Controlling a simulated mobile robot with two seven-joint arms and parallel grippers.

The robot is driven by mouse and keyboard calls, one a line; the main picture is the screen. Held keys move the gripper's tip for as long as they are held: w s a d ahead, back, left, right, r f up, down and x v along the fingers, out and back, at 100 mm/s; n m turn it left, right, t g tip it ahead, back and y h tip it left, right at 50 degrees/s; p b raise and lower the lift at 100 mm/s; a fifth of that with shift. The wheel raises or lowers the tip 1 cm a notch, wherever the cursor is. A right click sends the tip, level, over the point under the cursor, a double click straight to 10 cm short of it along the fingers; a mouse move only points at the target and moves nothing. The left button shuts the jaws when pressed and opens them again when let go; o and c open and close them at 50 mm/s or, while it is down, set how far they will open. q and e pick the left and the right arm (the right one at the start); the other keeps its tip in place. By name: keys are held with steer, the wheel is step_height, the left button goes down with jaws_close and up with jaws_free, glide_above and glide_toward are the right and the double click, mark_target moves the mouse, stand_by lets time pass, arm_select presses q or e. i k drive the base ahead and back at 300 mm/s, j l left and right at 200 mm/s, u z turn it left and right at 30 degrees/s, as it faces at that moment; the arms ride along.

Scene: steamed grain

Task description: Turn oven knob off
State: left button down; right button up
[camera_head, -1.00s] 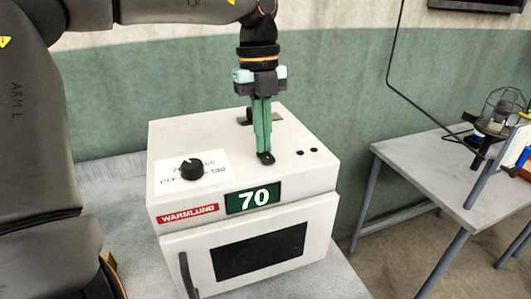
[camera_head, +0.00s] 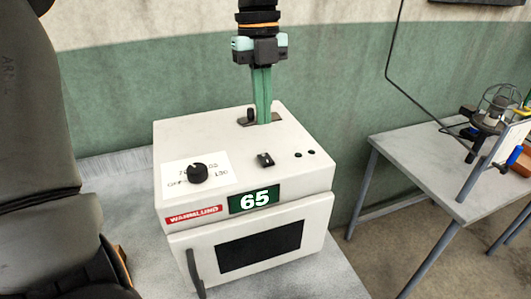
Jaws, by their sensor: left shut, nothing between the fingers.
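The white oven (camera_head: 300,182) stands on a grey table. Its round black knob (camera_head: 197,172) sits on a white label on the oven top, with "OFF" printed to its lower left. The green display (camera_head: 254,200) on the front reads 65. A small black switch (camera_head: 265,160) is on the top, right of the knob. My left gripper (camera_head: 263,122) is shut and empty, its green fingers pointing down over the back part of the oven top, behind the switch and apart from the knob. My right gripper is not in view.
A dark plate with a small black upright piece (camera_head: 250,115) is at the oven's back edge, close by my left fingers. The oven door handle (camera_head: 195,272) is at the lower left. Another grey table (camera_head: 425,165) with equipment stands at the right.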

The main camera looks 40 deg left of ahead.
mark_target(197, 171)
steer(key=k+l, duration=0.75)
steer(key=l, duration=0.2)
